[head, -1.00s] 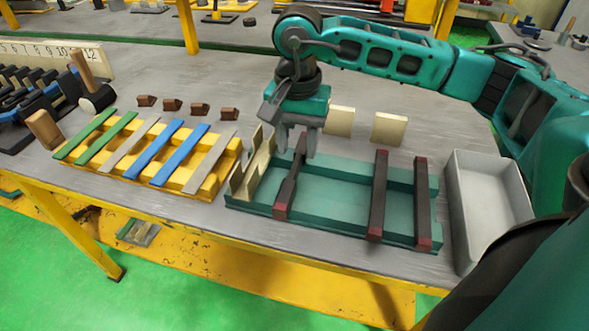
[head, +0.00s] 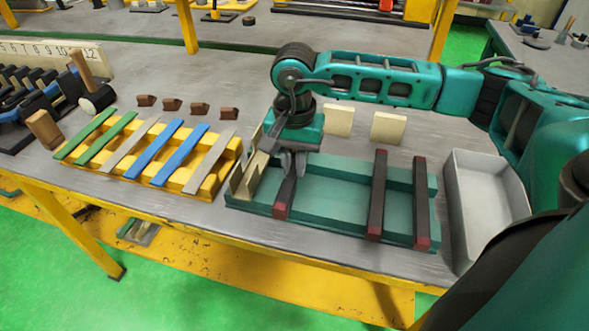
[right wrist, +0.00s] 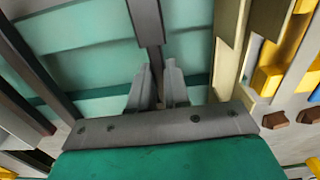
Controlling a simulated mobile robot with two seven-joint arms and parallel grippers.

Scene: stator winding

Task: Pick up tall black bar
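The tall black bar (head: 281,204) has dark red ends and a narrower middle. It lies across the left part of the green tray (head: 335,200). In the right wrist view the bar (right wrist: 147,22) runs up from between the fingertips. My right gripper (head: 293,170) is down at the bar's far half and hides part of it. Its fingers (right wrist: 158,75) are close together, one on each side of the bar's narrow part, and look shut on it. The bar still appears to rest on the tray. My left gripper is not in view.
Two more black bars with red ends (head: 377,195) (head: 421,205) lie across the tray's right part. Cream notched plates (head: 247,180) stand at its left end. A yellow rack (head: 205,180) of coloured strips is left; a grey bin (head: 480,205) is right.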

